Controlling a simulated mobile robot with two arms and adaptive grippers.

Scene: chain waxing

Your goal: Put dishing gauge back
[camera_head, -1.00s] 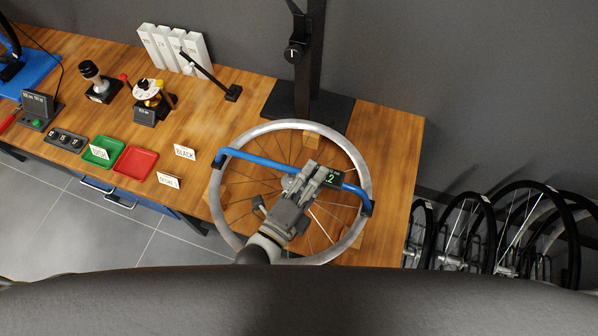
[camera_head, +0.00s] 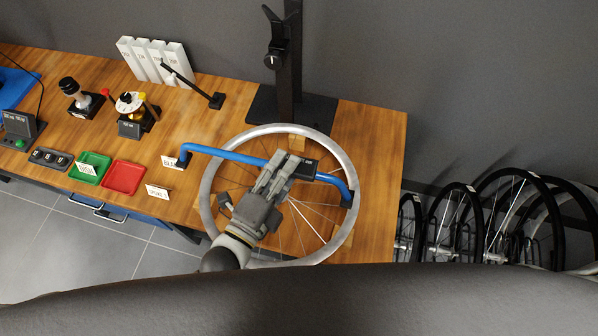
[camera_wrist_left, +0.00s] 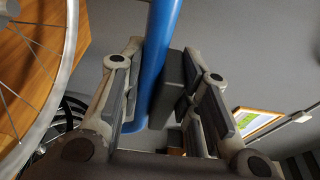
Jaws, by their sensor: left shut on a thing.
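The dishing gauge is a blue bar (camera_head: 233,155) with black end feet and a dark display box near its middle. My left gripper (camera_head: 285,172) is shut on it near the display box, in the head view above the wheel (camera_head: 211,208). The gauge's left end reaches past the rim, in front of a label card. Its right end is over the right part of the rim. In the left wrist view the blue bar (camera_wrist_left: 160,50) runs between the two fingers, and the wheel rim is at the left. My right gripper is not in view.
The wheel lies on wooden blocks on the bench. A black stand (camera_head: 287,70) rises behind it. Green (camera_head: 94,180) and red (camera_head: 123,190) trays and label cards are to the left. Several wheels (camera_head: 520,215) stand in a rack at the right. Bare bench top lies right of the wheel.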

